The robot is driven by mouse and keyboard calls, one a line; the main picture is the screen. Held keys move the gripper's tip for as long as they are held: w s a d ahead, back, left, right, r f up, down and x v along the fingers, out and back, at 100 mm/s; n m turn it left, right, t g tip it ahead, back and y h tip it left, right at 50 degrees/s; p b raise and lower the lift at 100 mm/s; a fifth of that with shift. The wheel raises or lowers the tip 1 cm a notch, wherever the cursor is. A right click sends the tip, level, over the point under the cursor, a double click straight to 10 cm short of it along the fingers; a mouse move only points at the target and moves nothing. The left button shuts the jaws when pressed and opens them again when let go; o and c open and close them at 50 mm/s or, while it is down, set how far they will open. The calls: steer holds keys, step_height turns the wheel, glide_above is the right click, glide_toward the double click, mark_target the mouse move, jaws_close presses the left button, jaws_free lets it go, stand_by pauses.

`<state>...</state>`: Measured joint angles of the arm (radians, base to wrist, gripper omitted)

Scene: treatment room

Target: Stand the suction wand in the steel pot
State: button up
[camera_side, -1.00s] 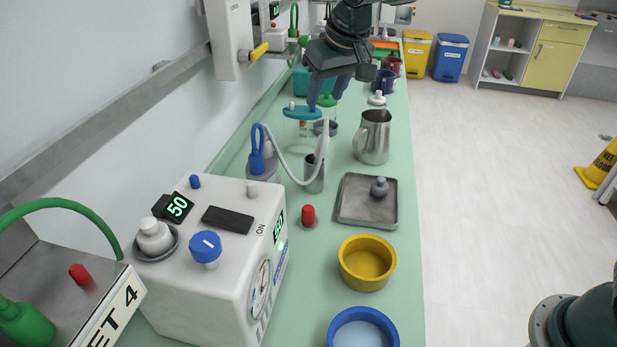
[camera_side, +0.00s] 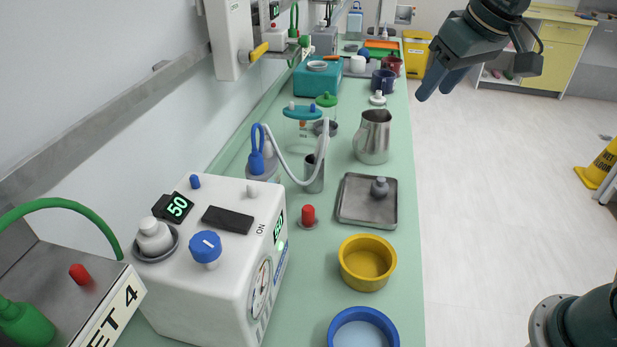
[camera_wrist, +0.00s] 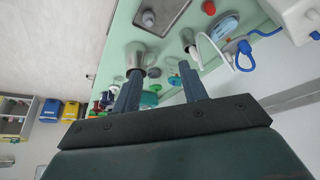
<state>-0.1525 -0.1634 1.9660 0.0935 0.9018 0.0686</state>
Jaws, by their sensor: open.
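The suction wand (camera_side: 323,142) is a pale, slim piece that stands slightly tilted, its lower end inside the small steel pot (camera_side: 314,178). The pot hides the wand's lower end. In the wrist view the steel pot (camera_wrist: 187,37) shows beyond my fingers, with the pale hose beside it. My gripper (camera_side: 437,92) is open and empty, raised to the right of the counter and well apart from the wand. Its two fingers (camera_wrist: 160,72) are spread in the wrist view.
A steel jug (camera_side: 373,138) stands right of the pot. A metal tray (camera_side: 352,210) with a grey bottle, a red knob (camera_side: 308,215) and a yellow bowl (camera_side: 367,264) lie nearer. A white machine (camera_side: 215,270) stands at left. Air around my gripper is clear.

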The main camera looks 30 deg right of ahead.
steer(key=s+d+f, duration=0.2)
steer(key=s+f, duration=0.1)
steer(key=s, duration=0.6)
steer(key=s+d+f, duration=0.1)
steer(key=s+f, duration=0.1)
steer(key=s, duration=0.7)
steer(key=shift+s+d+f+t, duration=0.25)
steer(key=shift+d+f+t, duration=0.05)
steer(key=shift+d+f, duration=0.1)
